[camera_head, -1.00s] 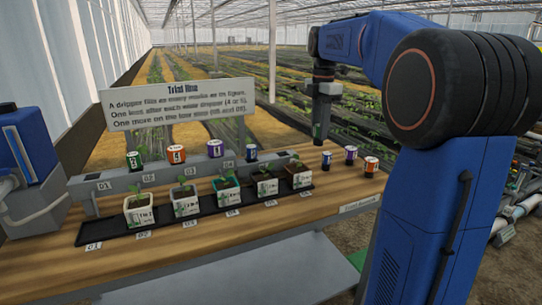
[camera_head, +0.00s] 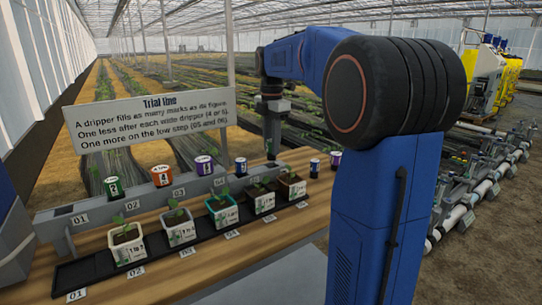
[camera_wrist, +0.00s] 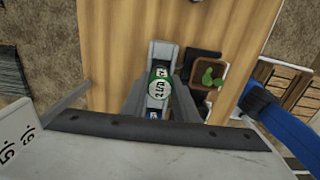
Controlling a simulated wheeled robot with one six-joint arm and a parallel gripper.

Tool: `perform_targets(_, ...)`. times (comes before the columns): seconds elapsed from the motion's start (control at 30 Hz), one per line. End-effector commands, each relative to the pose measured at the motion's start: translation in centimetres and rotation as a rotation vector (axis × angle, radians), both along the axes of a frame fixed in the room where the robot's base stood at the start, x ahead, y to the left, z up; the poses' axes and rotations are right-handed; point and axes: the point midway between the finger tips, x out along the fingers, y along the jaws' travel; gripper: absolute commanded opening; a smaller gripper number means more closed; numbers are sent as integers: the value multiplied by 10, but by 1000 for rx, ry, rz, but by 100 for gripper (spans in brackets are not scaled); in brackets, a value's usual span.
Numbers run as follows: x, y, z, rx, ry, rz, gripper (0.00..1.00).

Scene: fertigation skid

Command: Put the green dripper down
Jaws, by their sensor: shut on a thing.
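My gripper (camera_head: 272,150) is shut on a green dripper (camera_wrist: 159,88) with a white label. In the camera_wrist view it sits between the fingers, over the far end of the grey rail (camera_wrist: 161,49). In the camera_head view the gripper hangs near the rail's right end, and the held dripper (camera_head: 271,156) shows only as a small green tip. I cannot tell if it touches the rail. Another green dripper (camera_head: 113,187), an orange one (camera_head: 162,176), a purple one (camera_head: 204,166) and a blue one (camera_head: 241,167) stand on the rail (camera_head: 100,216).
Several potted seedlings stand in a black tray (camera_head: 72,274) in front of the rail. A blue dripper (camera_head: 314,168) and a purple one (camera_head: 335,160) stand on the bench to the right. A sign (camera_head: 148,107) rises behind the rail. The front bench strip (camera_head: 180,270) is clear.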

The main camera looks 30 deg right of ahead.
Motion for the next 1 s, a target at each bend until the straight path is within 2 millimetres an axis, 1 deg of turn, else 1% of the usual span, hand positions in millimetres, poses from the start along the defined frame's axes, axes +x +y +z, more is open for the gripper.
perform_targets(0.3,0,0,-37,1,2,0,6)
perform_targets(0.7,0,0,-42,0,0,0,6)
perform_targets(0.73,0,0,-41,0,0,0,34)
perform_targets(0.77,0,0,-41,0,0,0,41)
perform_targets(0.8,0,0,-41,0,0,0,45)
perform_targets(1.0,0,0,-41,0,0,0,45)
